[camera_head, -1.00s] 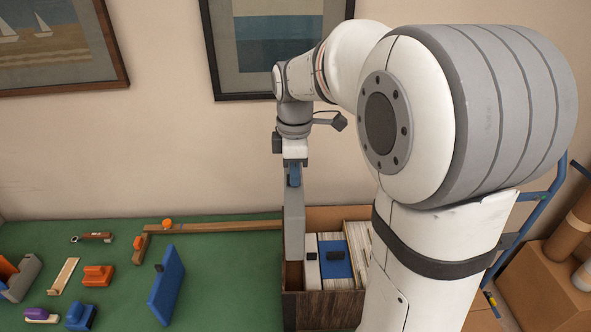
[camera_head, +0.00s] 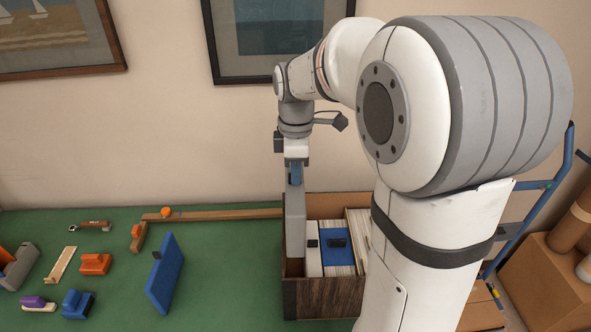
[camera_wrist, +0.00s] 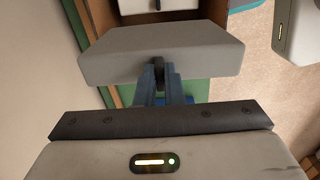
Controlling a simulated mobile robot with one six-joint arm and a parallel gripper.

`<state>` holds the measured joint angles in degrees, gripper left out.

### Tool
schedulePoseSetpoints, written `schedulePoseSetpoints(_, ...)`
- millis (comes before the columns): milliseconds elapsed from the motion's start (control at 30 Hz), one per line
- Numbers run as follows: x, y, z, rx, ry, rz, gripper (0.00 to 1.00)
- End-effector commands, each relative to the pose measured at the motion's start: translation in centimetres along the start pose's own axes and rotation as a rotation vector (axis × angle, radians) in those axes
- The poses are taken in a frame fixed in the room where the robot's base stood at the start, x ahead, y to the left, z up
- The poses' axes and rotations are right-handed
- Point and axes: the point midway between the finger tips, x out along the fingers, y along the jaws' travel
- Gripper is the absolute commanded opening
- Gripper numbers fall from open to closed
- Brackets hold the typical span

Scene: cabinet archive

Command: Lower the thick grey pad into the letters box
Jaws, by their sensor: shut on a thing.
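My gripper (camera_head: 295,176) is shut on the thick grey pad (camera_head: 295,218) by a dark tab at its top edge. The pad hangs upright at the left end of the wooden letters box (camera_head: 322,298), its lower part seemingly inside the left side of the box. Whether it touches the box floor or wall is hidden. In the wrist view the pad (camera_wrist: 165,52) spans below my blue fingers (camera_wrist: 165,88), with the box (camera_wrist: 107,14) beyond it.
The box also holds a white file (camera_head: 313,257), a blue one (camera_head: 336,246) and pale papers (camera_head: 357,230). A blue panel (camera_head: 165,273) stands on the green table (camera_head: 220,270) to the left. A wooden rail (camera_head: 225,214) runs behind. My arm hides the box's right side.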

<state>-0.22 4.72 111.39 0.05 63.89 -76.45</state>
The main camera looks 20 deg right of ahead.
Motion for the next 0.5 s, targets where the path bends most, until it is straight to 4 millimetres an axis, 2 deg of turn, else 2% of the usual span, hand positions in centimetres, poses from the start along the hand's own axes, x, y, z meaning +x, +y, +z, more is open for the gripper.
schedulePoseSetpoints(200,0.2,0.0,0.0,0.000,0.000,0.000,0.00)
schedulePoseSetpoints(500,2.7,0.0,0.0,0.000,0.000,0.000,0.00)
